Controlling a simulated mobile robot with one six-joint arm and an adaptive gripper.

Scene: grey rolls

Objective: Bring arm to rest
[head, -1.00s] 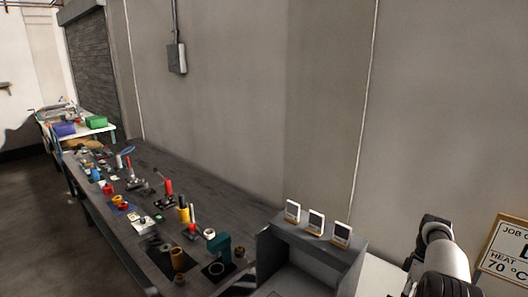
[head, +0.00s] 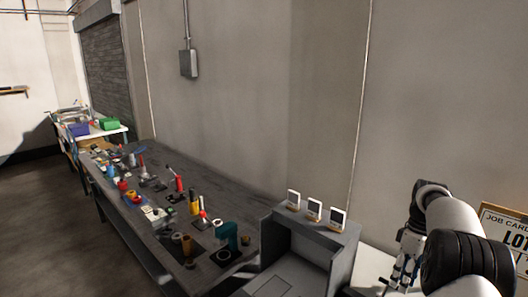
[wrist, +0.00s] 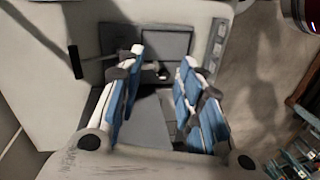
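My gripper (head: 402,278) hangs pointing down at the lower right of the head view, below my white and black arm. In the wrist view my gripper (wrist: 160,100) has its two blue-padded fingers apart with a clear gap. Nothing is held between the pads. Beyond the fingers are pale and grey surfaces of my surroundings, too blurred to name surely. My arm hides part of the job card in the head view.
A dark workbench (head: 140,192) with several coloured tools and rolls runs along the wall. A grey open box (head: 345,262) with three small white-faced devices on top stands at its near end. A job card (head: 505,235) is at the right edge. Open floor (head: 50,220) lies left.

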